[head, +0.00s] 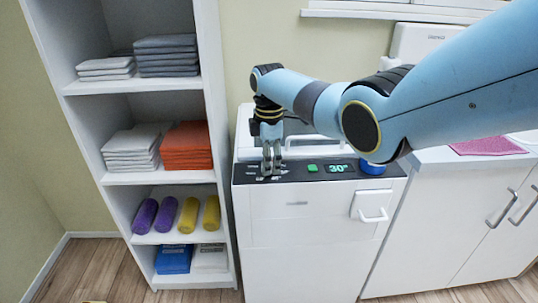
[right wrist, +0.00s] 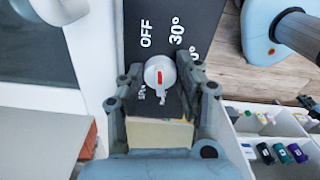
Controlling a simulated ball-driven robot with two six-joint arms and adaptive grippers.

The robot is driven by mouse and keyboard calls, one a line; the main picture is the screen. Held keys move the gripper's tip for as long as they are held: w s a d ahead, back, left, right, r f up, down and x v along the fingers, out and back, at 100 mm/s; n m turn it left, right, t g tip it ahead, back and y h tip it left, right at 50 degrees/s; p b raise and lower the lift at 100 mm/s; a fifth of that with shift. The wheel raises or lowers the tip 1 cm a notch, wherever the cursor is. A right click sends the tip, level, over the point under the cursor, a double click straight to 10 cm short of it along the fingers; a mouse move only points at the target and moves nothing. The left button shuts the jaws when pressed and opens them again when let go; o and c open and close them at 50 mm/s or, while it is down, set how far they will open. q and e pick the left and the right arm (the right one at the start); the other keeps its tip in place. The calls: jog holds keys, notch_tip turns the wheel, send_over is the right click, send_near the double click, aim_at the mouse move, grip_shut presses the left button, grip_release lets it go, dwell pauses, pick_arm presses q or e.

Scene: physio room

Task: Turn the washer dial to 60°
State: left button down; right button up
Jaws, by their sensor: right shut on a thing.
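The white washer (head: 290,225) stands right of the shelf, with a dark control panel along its top front. Its display (head: 339,168) reads 30°, beside a green button (head: 312,168). My right gripper (head: 271,172) reaches down onto the panel's left end. In the right wrist view, the round pale dial (right wrist: 160,72) with a red mark sits between the fingers, and the right gripper is shut on it. The labels OFF and 30° show above the dial; other labels are partly hidden by the fingers. My left gripper is not in view.
A white shelf unit (head: 130,86) with folded towels (head: 187,147) and purple and yellow rolls stands close on the left. A blue round thing (head: 371,168) is at the panel's right end. A counter with a pink cloth (head: 487,147) is on the right.

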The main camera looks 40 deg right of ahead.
jog(key=m+p, duration=0.2)
jog(key=m, duration=0.3)
jog(key=shift+s+r+m, duration=0.1)
jog(key=shift+m, duration=0.2)
jog(key=m+p, duration=0.1)
jog(key=m, duration=0.5)
jog(key=shift+a, duration=0.1)
jog(key=m+p, duration=0.1)
jog(key=m, duration=0.5)
jog(key=shift+a+m, duration=0.1)
jog(key=shift+m, duration=0.3)
jog(key=m, duration=0.6)
jog(key=shift+a, duration=0.1)
jog(key=shift+m, duration=0.4)
jog(key=o, duration=1.1)
jog(key=shift+o, duration=0.2)
